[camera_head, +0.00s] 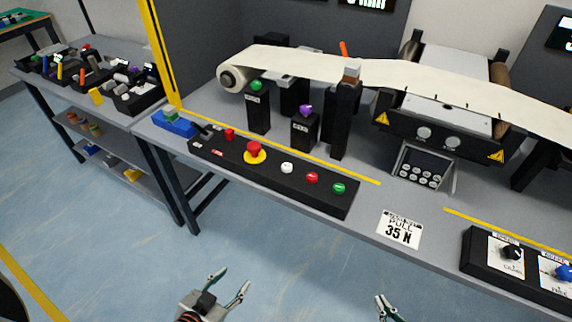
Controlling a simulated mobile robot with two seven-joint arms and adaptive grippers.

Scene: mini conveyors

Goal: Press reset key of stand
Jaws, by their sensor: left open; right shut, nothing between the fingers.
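A long black control panel (262,178) lies along the bench's front edge. On it are a small red switch (230,134), a red mushroom button (254,149) on a yellow ring, a white button (287,168), a red button (312,177) and a green button (339,188). Behind it stand two black posts, one topped by a green knob (257,85), the other by a purple knob (306,109). Labels are too small to read; I cannot tell which key is reset. My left gripper (232,279) is open and empty, in front of the bench. My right gripper (383,302) is shut and empty, at the bottom edge.
A pale belt (300,63) runs over rollers above the bench. A blue box (174,123) sits left of the panel. A "35 N" card (399,229) and a black knob box (484,262) lie to the right. A side table (60,87) holds bins. Floor before the bench is clear.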

